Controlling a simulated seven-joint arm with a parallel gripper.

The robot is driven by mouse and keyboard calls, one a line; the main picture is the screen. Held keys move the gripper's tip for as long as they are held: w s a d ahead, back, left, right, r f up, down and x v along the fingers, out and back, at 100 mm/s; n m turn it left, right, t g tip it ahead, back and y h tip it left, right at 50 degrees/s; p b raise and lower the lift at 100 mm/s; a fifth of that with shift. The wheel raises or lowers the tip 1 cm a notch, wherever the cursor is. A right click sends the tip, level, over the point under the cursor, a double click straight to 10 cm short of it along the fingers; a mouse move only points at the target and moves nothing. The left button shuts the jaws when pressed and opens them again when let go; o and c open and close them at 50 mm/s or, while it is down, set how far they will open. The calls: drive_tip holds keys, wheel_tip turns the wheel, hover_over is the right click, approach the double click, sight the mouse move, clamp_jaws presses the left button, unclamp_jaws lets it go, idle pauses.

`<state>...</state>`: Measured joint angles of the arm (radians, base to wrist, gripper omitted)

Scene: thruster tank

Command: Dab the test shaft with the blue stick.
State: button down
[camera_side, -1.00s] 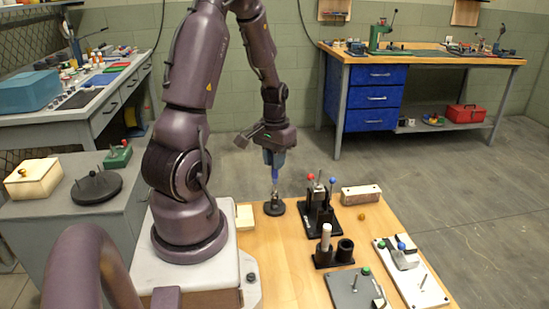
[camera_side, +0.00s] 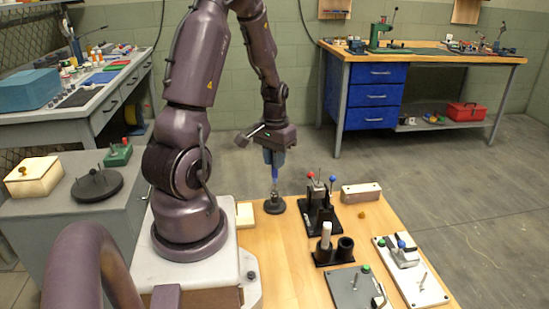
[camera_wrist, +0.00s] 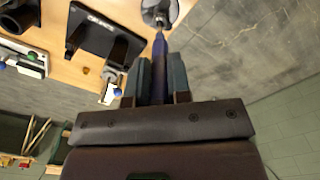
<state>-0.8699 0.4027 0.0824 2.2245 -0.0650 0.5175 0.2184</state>
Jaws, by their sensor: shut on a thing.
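My gripper (camera_side: 274,163) is shut on the blue stick (camera_side: 275,173) and holds it upright, tip down. The stick also shows in the wrist view (camera_wrist: 159,52), between the two fingers. Below it, a dark round base (camera_side: 275,207) with a short upright piece, seemingly the test shaft, stands near the far left edge of the wooden table. This base is also at the top of the wrist view (camera_wrist: 168,12). The stick's tip is at or just above the upright piece; I cannot tell whether they touch.
Right of the base stands a black fixture (camera_side: 320,215) with coloured knobs. Nearer are a black holder (camera_side: 334,257) with a white cylinder, a grey plate (camera_side: 350,290) and a white plate (camera_side: 420,285). A pale block (camera_side: 361,193) lies behind. A small pale block (camera_side: 245,215) is at left.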

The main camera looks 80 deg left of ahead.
drive_tip(key=shift+f, duration=0.3)
idle(0.6)
idle(0.8)
drive_tip(key=shift+r, duration=2.5)
drive_tip(key=w+d+m, duration=0.4)
drive_tip(key=w+d, duration=0.4)
drive_tip(key=d, duration=0.4)
drive_tip(key=w+d+r+m, duration=0.1)
drive_tip(key=w+d+m, duration=0.4)
drive_tip(key=w+d, duration=0.4)
drive_tip(key=d, duration=0.4)
drive_tip(key=shift+d, duration=0.2)
